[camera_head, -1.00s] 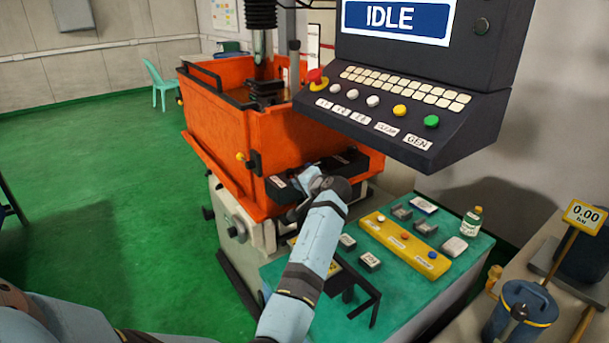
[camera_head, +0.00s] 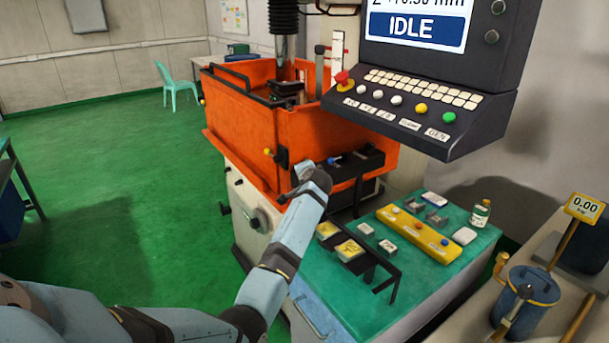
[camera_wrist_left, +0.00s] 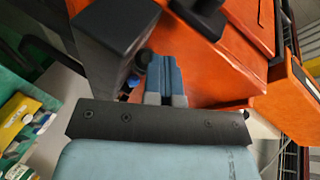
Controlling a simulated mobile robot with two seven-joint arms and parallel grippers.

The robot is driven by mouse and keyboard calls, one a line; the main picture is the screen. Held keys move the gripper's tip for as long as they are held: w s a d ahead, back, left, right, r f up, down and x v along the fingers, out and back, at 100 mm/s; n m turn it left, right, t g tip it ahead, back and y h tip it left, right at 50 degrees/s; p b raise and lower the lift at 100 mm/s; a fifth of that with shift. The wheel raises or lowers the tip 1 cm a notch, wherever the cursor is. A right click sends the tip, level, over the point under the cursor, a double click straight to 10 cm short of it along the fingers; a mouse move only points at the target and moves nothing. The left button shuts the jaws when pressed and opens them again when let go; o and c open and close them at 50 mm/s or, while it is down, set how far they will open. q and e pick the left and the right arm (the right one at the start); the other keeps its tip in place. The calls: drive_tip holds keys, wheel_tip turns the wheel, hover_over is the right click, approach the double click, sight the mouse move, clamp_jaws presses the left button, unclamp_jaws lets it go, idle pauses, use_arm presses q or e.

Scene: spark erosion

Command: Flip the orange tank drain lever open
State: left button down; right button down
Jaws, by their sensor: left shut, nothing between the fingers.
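The orange tank (camera_head: 237,118) stands on the machine at centre left in the head view. Its orange wall (camera_wrist_left: 228,68) fills the upper right of the wrist view. A yellow knob (camera_head: 268,152) and a small black fitting (camera_head: 282,158) sit on the tank near its front corner. I cannot tell which part is the drain lever. My left gripper (camera_head: 303,168) is close to that corner, right of the black fitting. In the wrist view its fingers (camera_wrist_left: 164,75) are closed with nothing between them, pointing toward the orange wall. My right gripper is not in view.
A black box (camera_head: 362,166) stands beside the tank's right side; a dark block (camera_wrist_left: 112,30) is left of my fingers in the wrist view. The control panel (camera_head: 425,112) overhangs at right. A green-topped table (camera_head: 455,275) holds small parts. The left floor is open.

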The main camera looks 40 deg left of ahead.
use_arm(q)
drive_tip(key=shift+a, duration=0.35)
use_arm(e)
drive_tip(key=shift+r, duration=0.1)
use_arm(q)
drive_tip(key=shift+a, duration=0.5)
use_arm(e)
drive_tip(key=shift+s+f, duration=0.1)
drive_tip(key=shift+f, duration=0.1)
use_arm(q)
drive_tip(key=shift+a+f, duration=0.15)
drive_tip(key=shift+f, duration=0.05)
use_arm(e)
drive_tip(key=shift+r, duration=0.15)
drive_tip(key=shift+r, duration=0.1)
